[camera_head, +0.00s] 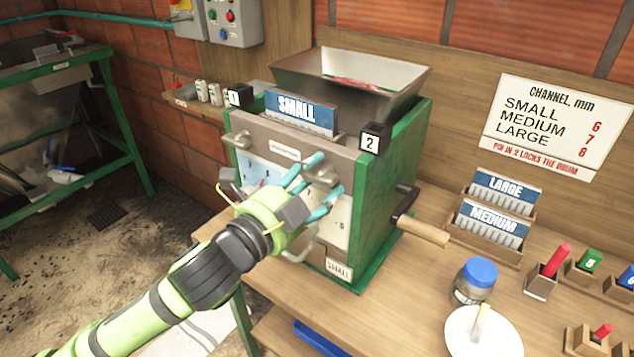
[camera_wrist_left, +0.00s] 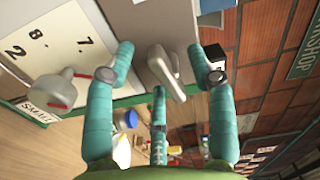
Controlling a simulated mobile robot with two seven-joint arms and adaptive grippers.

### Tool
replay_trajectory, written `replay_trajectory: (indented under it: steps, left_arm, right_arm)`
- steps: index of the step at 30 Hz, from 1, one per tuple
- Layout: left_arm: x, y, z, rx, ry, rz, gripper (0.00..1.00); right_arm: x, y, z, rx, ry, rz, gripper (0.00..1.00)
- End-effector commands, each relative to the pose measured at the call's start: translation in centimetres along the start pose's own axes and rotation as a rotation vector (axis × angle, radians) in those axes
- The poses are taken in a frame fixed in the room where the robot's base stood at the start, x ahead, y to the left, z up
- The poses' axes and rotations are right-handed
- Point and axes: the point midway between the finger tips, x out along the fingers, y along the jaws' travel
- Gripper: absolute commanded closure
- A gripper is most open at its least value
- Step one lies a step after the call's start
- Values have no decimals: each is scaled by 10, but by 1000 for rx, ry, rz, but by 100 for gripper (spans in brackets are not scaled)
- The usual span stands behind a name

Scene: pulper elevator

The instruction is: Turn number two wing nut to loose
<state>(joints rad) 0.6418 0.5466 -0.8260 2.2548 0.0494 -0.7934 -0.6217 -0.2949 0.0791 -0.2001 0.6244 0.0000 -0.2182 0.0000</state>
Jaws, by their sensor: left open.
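The green pulper (camera_head: 385,205) stands on the bench with a black "2" block (camera_head: 371,142) at its right front corner and a "1" block (camera_head: 238,95) at the left. My left gripper (camera_head: 316,185) is at the upper right of its front face, fingers open. In the left wrist view, the grey number two wing nut (camera_wrist_left: 165,70) sits between the spread fingers (camera_wrist_left: 165,75), with no clear contact visible. In the head view the fingers partly cover the wing nut. The number one wing nut (camera_head: 237,142) is at the upper left. My right gripper is out of view.
A numbered dial plate (camera_wrist_left: 50,40) with a grey knob (camera_wrist_left: 58,90) lies beside the gripper. A crank with a wooden handle (camera_head: 424,231) sticks out on the right. A blue-lidded jar (camera_head: 474,282) and a white plate (camera_head: 470,335) stand on the bench (camera_head: 400,310).

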Motion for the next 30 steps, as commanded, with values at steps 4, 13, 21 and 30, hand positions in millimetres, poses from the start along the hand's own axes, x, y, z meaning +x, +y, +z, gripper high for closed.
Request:
replay_trajectory:
  steps: [4,13,21,30]
  left_arm:
    - [4,0,0,1,0,1,44]
    - [4,0,0,1,0,0,92]
    - [4,0,0,16,0,5,100]
    - [4,2,1,177,0,8,100]
  right_arm:
    - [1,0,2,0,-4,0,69]
    - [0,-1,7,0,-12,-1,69]
    - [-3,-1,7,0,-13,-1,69]
    - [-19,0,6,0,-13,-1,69]
